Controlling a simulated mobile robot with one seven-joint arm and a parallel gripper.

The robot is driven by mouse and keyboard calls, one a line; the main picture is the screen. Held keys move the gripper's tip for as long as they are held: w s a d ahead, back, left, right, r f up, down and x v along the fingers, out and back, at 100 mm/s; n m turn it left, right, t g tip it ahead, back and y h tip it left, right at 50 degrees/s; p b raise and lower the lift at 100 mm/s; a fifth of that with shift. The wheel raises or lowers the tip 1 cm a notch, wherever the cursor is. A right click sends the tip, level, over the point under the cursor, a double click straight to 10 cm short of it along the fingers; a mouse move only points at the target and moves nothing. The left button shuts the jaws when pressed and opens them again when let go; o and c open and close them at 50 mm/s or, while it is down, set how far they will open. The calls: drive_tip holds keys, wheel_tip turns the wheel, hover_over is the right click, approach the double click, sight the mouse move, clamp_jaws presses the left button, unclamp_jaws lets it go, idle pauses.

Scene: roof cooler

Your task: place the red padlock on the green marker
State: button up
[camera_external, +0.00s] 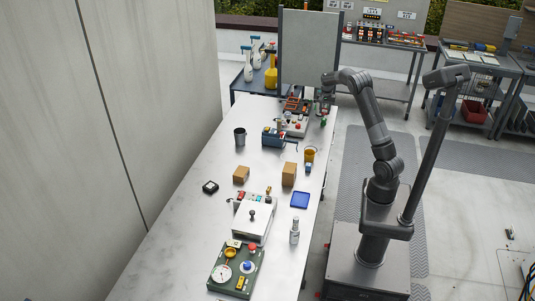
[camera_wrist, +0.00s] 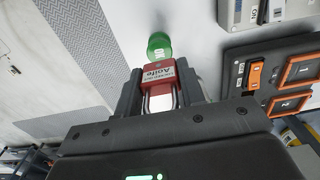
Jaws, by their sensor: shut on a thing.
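The red padlock (camera_wrist: 157,75), with a white label and a metal shackle, is between the two fingers of my gripper (camera_wrist: 158,88) in the wrist view. My gripper is shut on it. The green marker (camera_wrist: 159,46), a round green piece with white lettering, shows just past the padlock's far end. I cannot tell from the wrist view whether the two touch. In the external view my gripper (camera_external: 325,106) is over the far right part of the long table, and a small green thing (camera_external: 323,121) shows just below it. The padlock is too small to make out there.
In the wrist view a dark board with orange-framed parts (camera_wrist: 300,70) and a grey box with switches (camera_wrist: 262,12) lie to the right. On the long table (camera_external: 190,215) stand a blue device (camera_external: 273,138), a dark cup (camera_external: 240,136) and cardboard boxes (camera_external: 289,174). A grey upright panel (camera_external: 308,48) stands behind.

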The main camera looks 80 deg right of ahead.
sight(325, 114)
drive_tip(key=shift+f, duration=1.5)
drive_tip(key=o, duration=1)
drive_tip(key=shift+f, duration=0.15)
drive_tip(key=shift+o, duration=0.2)
wheel_tip(325, 114, up, 12)
drive_tip(key=shift+a+r, duration=0.1)
drive_tip(key=shift+r, duration=0.1)
